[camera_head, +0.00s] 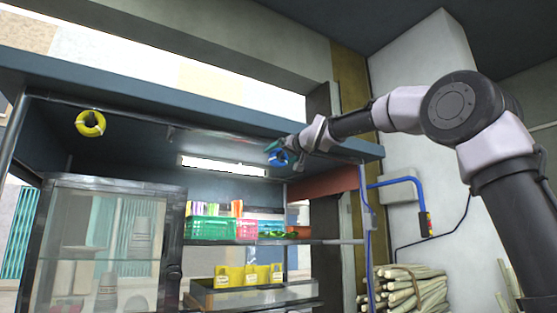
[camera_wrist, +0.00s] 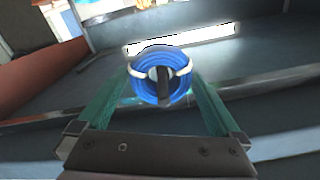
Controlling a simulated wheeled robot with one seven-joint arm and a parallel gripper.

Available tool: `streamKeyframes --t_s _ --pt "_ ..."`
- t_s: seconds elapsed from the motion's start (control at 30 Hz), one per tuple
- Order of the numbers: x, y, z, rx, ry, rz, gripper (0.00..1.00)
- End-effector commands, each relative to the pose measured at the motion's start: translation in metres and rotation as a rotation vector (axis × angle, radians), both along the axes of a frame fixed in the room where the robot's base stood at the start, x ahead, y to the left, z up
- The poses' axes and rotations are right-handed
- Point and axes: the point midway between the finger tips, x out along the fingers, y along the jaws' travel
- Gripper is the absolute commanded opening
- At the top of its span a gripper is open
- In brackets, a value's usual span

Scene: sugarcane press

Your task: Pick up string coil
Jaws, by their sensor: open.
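A blue string coil (camera_wrist: 150,66) with white ties shows in the wrist view, with a dark hook-like piece at its centre. It is also in the head view (camera_head: 277,159), under the front edge of the overhead panel. My gripper (camera_wrist: 160,80) is open, its teal fingers on either side of the coil in the picture. I cannot tell whether they touch it. In the head view my gripper (camera_head: 281,148) is at the blue coil and partly overlaps it. A yellow coil (camera_head: 81,124) hangs under the panel at the far left, away from my gripper.
The overhead panel (camera_head: 200,106) runs just above the coils. A lit lamp (camera_head: 222,166) is behind and left of the blue coil. Below are a shelf with a green basket (camera_head: 210,229), a glass cabinet (camera_head: 75,230) and a sugarcane bundle (camera_head: 410,290).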

Motion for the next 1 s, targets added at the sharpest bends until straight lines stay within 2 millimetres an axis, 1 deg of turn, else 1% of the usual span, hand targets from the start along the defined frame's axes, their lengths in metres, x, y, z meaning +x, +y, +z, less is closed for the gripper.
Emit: streamKeyframes --t_s 0.2,0.27,0.3,0.37,0.4,1.0 --pt "0.0003 -0.0003 0.0003 0.0 -0.001 -0.001 1.0" --pt "0.0003 -0.0003 0.0002 0.0 0.0 -0.001 0.77" --pt "0.0002 -0.0003 0.0003 0.0 0.0 -0.001 0.62" --pt "0.0002 -0.0003 0.0002 0.0 0.0 -0.001 0.39" --pt "0.0002 -0.0003 0.0003 0.0 0.0 -0.001 0.25" --pt "-0.0012 -0.0017 0.003 0.0 -0.001 -0.001 0.25"
